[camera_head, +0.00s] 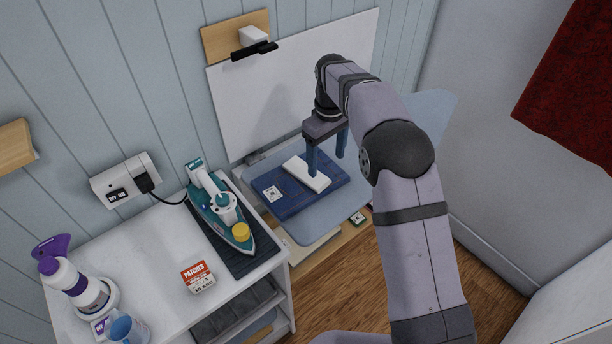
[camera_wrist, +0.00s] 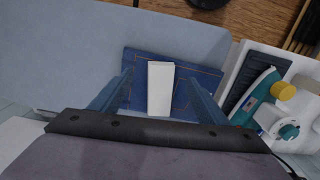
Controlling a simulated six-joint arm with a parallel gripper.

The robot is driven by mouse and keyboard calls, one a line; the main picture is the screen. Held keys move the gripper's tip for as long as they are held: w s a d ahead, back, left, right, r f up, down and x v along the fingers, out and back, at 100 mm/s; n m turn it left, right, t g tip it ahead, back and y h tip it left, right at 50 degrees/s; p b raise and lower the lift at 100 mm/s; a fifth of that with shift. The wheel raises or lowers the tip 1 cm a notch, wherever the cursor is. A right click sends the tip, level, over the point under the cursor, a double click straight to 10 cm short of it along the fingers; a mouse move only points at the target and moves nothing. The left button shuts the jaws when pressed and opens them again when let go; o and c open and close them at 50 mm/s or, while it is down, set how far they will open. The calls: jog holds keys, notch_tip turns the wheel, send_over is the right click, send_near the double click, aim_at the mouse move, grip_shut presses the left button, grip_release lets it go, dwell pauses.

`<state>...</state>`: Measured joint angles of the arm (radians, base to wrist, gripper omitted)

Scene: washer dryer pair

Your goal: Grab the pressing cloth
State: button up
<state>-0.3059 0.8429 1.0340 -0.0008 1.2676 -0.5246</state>
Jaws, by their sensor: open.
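The pressing cloth (camera_head: 306,175) appears to be the white folded piece lying flat on a blue folded cloth (camera_head: 287,204) on the pale blue ironing board (camera_head: 345,212). In the wrist view the white cloth (camera_wrist: 160,88) is centred between my fingers, with its long side running away from my gripper. My gripper (camera_head: 327,164) points down over the board, open and empty. One finger is on each side of the white cloth in the wrist view (camera_wrist: 160,78). I cannot tell the exact height of the fingertips above it.
A teal iron (camera_head: 221,209) stands on a dark mat on the white cabinet (camera_head: 150,232) to the left. A white panel (camera_head: 295,82) rises behind the board.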

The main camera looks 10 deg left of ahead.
aim_at(306, 173)
jog(key=shift+w+a+f+n, duration=0.25)
jog(key=shift+w+a+f, duration=0.15)
jog(key=shift+a, duration=0.25)
jog(key=shift+w+a+f+n, duration=0.25)
jog(key=shift+w+a+f, duration=0.1)
jog(key=shift+a, duration=0.25)
jog(key=shift+a+f+p, duration=0.1)
jog(key=shift+f+p, duration=1.7)
jog(key=shift+f, duration=1.85)
jog(key=c, duration=1.1)
